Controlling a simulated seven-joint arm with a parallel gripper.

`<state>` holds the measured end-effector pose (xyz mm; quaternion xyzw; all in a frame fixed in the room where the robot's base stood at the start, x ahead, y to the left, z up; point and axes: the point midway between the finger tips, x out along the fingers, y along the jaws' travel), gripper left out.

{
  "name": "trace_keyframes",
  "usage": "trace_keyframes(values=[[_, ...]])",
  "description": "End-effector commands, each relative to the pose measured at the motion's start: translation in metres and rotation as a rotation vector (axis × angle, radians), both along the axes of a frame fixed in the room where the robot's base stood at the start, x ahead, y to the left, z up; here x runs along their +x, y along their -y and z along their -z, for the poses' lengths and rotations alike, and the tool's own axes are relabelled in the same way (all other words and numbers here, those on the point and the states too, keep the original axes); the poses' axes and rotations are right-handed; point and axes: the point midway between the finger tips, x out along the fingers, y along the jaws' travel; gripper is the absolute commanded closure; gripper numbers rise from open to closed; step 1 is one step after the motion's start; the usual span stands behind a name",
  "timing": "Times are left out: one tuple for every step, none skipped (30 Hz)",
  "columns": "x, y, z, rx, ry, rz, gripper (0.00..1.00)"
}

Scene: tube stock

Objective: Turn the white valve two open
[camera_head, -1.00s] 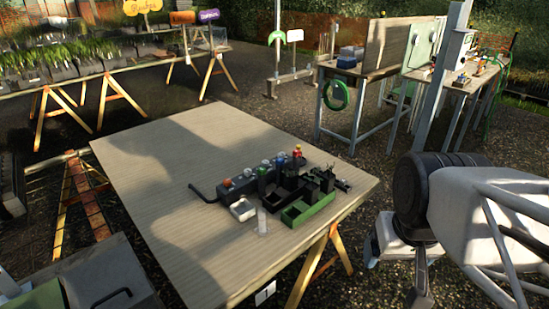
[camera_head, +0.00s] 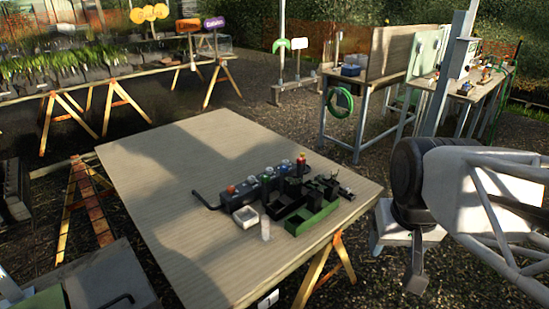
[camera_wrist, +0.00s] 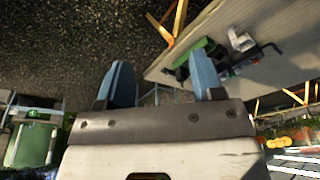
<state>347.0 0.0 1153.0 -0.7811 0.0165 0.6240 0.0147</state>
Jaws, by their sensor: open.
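A dark valve block (camera_head: 258,188) lies on the wooden table with a row of coloured knobs on top. A red knob (camera_head: 232,189) is at its left end, and pale or whitish knobs (camera_head: 267,172) sit along the middle. They are too small to read any numbers or tell how far each is turned. A bent black pipe (camera_head: 204,201) leaves its left end. My gripper (camera_wrist: 162,84) is open and empty, its two blue fingers apart. It is off the table's right side, well away from the block.
A small white tray (camera_head: 245,217), a clear tube (camera_head: 266,230) and a green-fronted black tray (camera_head: 313,219) stand in front of the block. The table's left half (camera_head: 165,185) is bare. Workbenches and a green hose (camera_head: 339,100) are behind.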

Motion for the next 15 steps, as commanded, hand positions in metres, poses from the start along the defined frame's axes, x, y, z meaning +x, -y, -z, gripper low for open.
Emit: trace_keyframes(values=[[0.010, -0.001, -0.003, 0.002, -0.005, 0.005, 0.39], [0.016, -0.002, -0.006, 0.003, -0.007, 0.010, 0.39], [0.024, -0.003, -0.009, 0.006, -0.009, 0.015, 0.39], [0.031, -0.004, -0.011, 0.007, -0.012, 0.019, 0.39], [0.037, -0.005, -0.013, 0.008, -0.013, 0.024, 0.39], [0.046, -0.006, -0.016, 0.011, -0.017, 0.031, 0.39], [0.052, -0.007, -0.018, 0.012, -0.018, 0.036, 0.39], [0.059, -0.008, -0.020, 0.013, -0.021, 0.040, 0.39], [0.068, -0.010, -0.023, 0.016, -0.022, 0.047, 0.39], [0.074, -0.011, -0.024, 0.017, -0.024, 0.053, 0.39], [0.081, -0.012, -0.026, 0.018, -0.026, 0.057, 0.39], [0.090, -0.014, -0.028, 0.021, -0.029, 0.062, 0.39], [0.097, -0.015, -0.029, 0.022, -0.031, 0.067, 0.39], [0.104, -0.017, -0.031, 0.023, -0.032, 0.072, 0.39], [0.113, -0.018, -0.033, 0.024, -0.036, 0.078, 0.39]])
